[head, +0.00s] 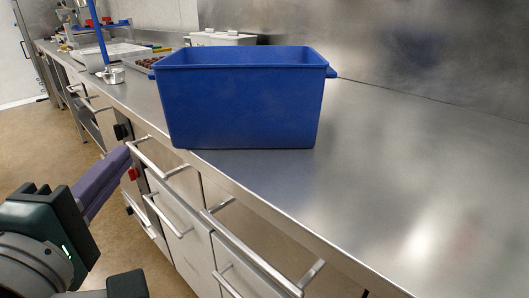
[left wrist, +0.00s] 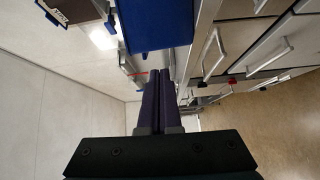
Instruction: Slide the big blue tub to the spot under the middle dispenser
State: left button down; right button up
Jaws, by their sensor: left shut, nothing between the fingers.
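The big blue tub (head: 243,105) stands upright on the steel counter, its front bottom edge close to the counter's front edge. It also shows in the left wrist view as a blue shape (left wrist: 158,27) at the top. My left gripper (head: 127,157) is in front of the counter, to the left of the tub and lower. Its purple fingers are shut together with nothing between them, apart from the tub. The closed fingers also show in the left wrist view (left wrist: 159,75). I cannot make out the middle dispenser or the spot under it. My right gripper is not in view.
The steel counter (head: 400,190) is bare to the right of the tub. Left of and behind the tub are a white tray (head: 118,50), a blue upright post (head: 98,32) and a white box (head: 222,39). Drawer handles (head: 262,262) stick out below the counter edge.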

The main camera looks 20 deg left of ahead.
pick_arm(q)
jog(key=f, duration=0.2)
jog(key=n+p, duration=0.1)
send_near(174, 119)
jog(key=w+a, duration=0.2)
jog(key=a, duration=0.1)
jog(key=w, duration=0.3)
jog(key=shift+w+d+y, duration=0.15)
jog(key=shift+d+y, duration=0.1)
jog(key=shift+y, duration=0.15)
jog(key=shift+w+d, duration=0.2)
jog(key=shift+w, duration=0.3)
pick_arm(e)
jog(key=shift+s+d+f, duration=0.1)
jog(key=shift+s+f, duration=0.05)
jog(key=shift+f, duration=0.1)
